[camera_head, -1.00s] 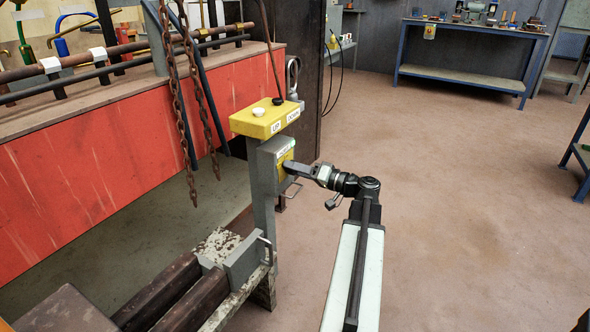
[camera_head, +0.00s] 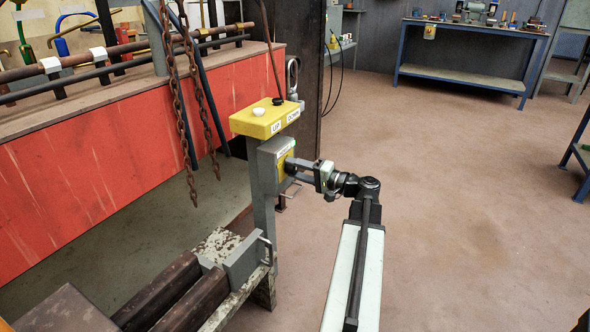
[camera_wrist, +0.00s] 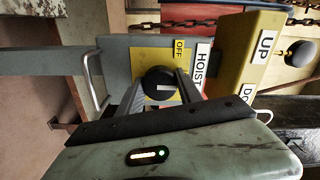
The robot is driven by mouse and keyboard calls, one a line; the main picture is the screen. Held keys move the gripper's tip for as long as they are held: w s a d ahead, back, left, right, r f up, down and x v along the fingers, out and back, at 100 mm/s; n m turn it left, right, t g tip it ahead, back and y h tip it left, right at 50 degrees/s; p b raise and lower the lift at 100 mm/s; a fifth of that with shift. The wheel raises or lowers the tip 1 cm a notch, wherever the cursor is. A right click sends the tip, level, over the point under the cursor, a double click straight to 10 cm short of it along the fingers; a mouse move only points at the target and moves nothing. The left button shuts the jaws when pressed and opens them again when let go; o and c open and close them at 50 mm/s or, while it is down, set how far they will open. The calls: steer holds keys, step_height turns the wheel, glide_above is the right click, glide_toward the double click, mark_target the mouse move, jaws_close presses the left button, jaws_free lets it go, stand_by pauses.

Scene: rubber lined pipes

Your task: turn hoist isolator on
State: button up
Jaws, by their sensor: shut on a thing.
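The hoist isolator is a round black knob (camera_wrist: 160,80) with a short white mark, on a yellow plate (camera_wrist: 146,57) on a grey box (camera_head: 267,165). The plate's OFF label (camera_wrist: 179,47) lies above and to the right of the knob in the tilted wrist view. The white mark looks about level there. My gripper (camera_head: 291,167) is at the yellow face of the box. In the wrist view its two fingers are shut on the knob, one on each side. Any ON label is hidden.
A yellow UP/DOWN button box (camera_head: 265,119) sits just above the isolator. Rusty chains (camera_head: 181,100) hang to the left, before a red bench front (camera_head: 90,165). Dark pipes (camera_head: 175,295) lie below left.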

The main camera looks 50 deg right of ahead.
steer(key=o, duration=1.4)
steer(key=shift+c, duration=0.2)
steer(key=v, duration=0.8)
steer(key=shift+w, duration=0.1)
